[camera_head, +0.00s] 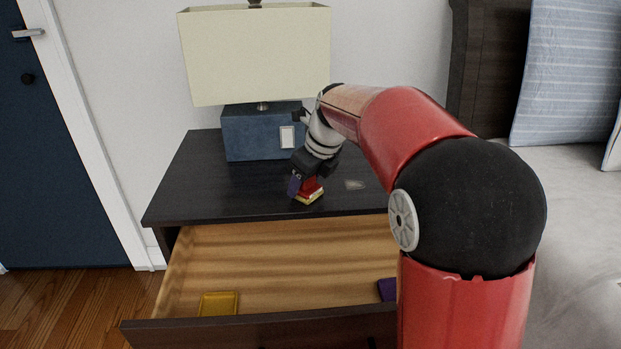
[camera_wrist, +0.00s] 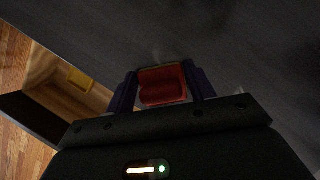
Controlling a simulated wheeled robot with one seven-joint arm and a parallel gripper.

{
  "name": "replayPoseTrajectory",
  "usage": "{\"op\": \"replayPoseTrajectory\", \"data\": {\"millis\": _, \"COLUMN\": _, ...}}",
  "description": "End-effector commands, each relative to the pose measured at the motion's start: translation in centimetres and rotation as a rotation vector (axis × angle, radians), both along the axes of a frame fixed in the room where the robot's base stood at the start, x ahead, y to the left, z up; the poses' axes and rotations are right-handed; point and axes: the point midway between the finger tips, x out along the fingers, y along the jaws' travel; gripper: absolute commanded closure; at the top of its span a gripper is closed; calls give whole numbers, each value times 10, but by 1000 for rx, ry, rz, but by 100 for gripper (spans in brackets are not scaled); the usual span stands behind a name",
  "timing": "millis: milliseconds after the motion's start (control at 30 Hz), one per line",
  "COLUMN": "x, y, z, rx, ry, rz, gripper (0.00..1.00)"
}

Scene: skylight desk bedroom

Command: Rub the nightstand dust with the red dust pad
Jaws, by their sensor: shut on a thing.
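The red dust pad (camera_head: 312,188), with a pale yellow underside, is held in my gripper (camera_head: 306,187), low at the front of the dark nightstand top (camera_head: 215,190). Whether the pad touches the top, I cannot tell. In the wrist view the pad's red body (camera_wrist: 162,86) sits between the two dark purple fingers, which are shut on it. A small pale dust patch (camera_head: 355,184) lies on the nightstand top just right of the pad and apart from it. In the wrist view only a faint pale mark shows beyond the pad.
A lamp with a blue base (camera_head: 252,140) and cream shade (camera_head: 255,55) stands at the nightstand's back. The drawer (camera_head: 270,265) below is open, with a yellow tray-like item (camera_head: 218,303) and a purple item (camera_head: 387,290) inside. A bed (camera_head: 575,200) is at right.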

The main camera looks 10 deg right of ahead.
Motion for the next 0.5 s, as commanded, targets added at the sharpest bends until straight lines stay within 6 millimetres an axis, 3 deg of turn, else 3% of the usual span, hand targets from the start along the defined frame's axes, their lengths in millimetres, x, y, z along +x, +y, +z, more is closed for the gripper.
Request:
{"op": "replayPoseTrajectory", "data": {"millis": 300, "x": 28, "y": -1, "z": -2, "rx": -1, "ry": 2, "rz": -1, "gripper": 64}}
{"op": "replayPoseTrajectory", "data": {"millis": 500, "x": 35, "y": -1, "z": -2, "rx": -2, "ry": 2, "rz": -1, "gripper": 64}}
